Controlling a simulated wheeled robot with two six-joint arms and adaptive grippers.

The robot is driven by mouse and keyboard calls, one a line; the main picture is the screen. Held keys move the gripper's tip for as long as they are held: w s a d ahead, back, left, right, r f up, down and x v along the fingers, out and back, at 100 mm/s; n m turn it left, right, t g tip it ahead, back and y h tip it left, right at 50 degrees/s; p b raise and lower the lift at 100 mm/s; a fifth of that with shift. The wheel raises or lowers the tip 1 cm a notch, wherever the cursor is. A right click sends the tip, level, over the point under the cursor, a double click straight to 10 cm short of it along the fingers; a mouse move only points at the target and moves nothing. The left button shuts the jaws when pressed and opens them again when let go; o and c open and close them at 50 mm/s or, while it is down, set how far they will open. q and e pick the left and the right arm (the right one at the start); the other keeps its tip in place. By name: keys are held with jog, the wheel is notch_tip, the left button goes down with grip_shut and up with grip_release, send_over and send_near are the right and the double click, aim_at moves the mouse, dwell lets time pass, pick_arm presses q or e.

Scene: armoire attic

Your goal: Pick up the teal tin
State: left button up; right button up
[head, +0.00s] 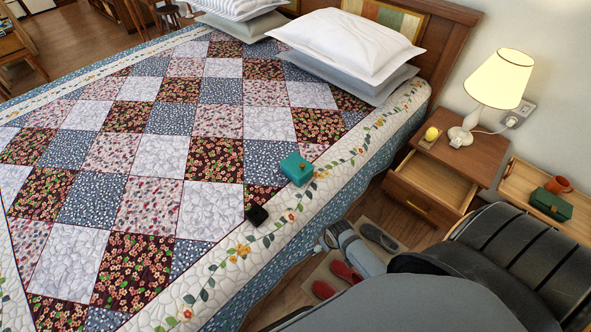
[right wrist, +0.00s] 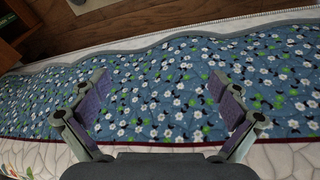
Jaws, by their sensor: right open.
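A teal tin (head: 297,168), box-shaped with a small knob or clasp on top, sits on the patchwork quilt near the bed's right edge. My right arm comes in from the lower right in the head view, beside the bed. My right gripper (right wrist: 160,103) is open and empty in the right wrist view, in front of blue floral cloth at the bed's edge. The tin does not show in that view. My left gripper is in neither view.
A nightstand (head: 468,150) has an open drawer (head: 430,190), a lamp (head: 498,80) and a yellow object (head: 431,134).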

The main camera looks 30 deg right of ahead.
jog(key=w+a+r, duration=0.1)
jog(key=w+r, duration=0.5)
jog(key=r, duration=0.5)
jog(key=n+t+y, duration=0.1)
jog(key=n+y, duration=0.1)
jog(key=n, duration=0.1)
send_near(298, 166)
jog(key=shift+s+f+p, duration=0.15)
jog(key=shift+f+p, duration=0.2)
jog(key=shift+f, duration=0.5)
jog(key=shift+r, duration=0.15)
jog(key=shift+t, duration=0.3)
jog(key=x, duration=0.5)
jog(key=shift+x, duration=2.85)
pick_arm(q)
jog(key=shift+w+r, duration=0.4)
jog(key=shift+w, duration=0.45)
pick_arm(e)
jog(key=shift+r, duration=0.1)
jog(key=shift+c, duration=0.3)
